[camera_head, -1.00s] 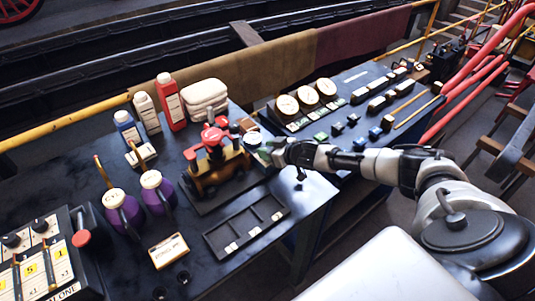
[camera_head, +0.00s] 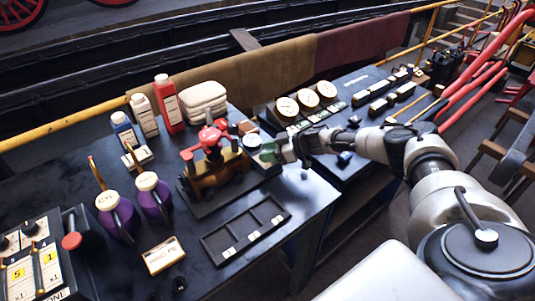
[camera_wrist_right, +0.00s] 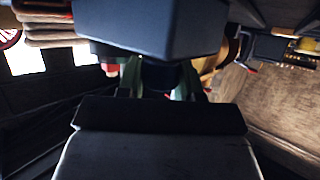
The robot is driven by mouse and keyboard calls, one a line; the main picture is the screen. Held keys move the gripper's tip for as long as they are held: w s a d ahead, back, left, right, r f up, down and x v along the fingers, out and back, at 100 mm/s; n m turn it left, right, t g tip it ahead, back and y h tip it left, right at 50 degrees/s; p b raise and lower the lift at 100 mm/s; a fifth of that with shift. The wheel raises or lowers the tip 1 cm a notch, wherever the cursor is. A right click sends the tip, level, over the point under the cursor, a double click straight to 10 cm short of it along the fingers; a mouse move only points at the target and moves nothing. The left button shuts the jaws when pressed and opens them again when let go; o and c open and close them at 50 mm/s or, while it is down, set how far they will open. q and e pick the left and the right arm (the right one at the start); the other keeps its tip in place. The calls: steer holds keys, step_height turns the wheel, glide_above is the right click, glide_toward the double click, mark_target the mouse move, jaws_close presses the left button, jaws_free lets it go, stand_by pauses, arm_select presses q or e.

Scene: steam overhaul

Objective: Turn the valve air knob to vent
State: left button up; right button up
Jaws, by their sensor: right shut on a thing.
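My right gripper (camera_head: 268,151) reaches in from the right to the small unit (camera_head: 252,141) with a pale round top, just right of the model engine. In the right wrist view, its greenish fingers (camera_wrist_right: 160,82) are shut on a dark, round knob (camera_wrist_right: 160,72). This looks like the valve air knob; its markings and pointer are hidden, so I cannot tell its setting. My left gripper is not in view.
The brass-and-red model engine (camera_head: 215,160) stands close left of my gripper. In front lies an empty black compartment tray (camera_head: 246,232). Round gauges (camera_head: 307,98) stand behind right. Purple cans (camera_head: 117,215) and bottles (camera_head: 170,103) are at left.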

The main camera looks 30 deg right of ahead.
steer(key=shift+w+r, duration=0.1)
steer(key=shift+r, duration=0.05)
stand_by(0.3)
steer(key=o, duration=0.9)
steer(key=b+v, duration=0.1)
steer(key=v, duration=0.9)
steer(key=shift+s+d, duration=0.25)
steer(key=shift+d, duration=0.1)
steer(key=shift+r, duration=0.1)
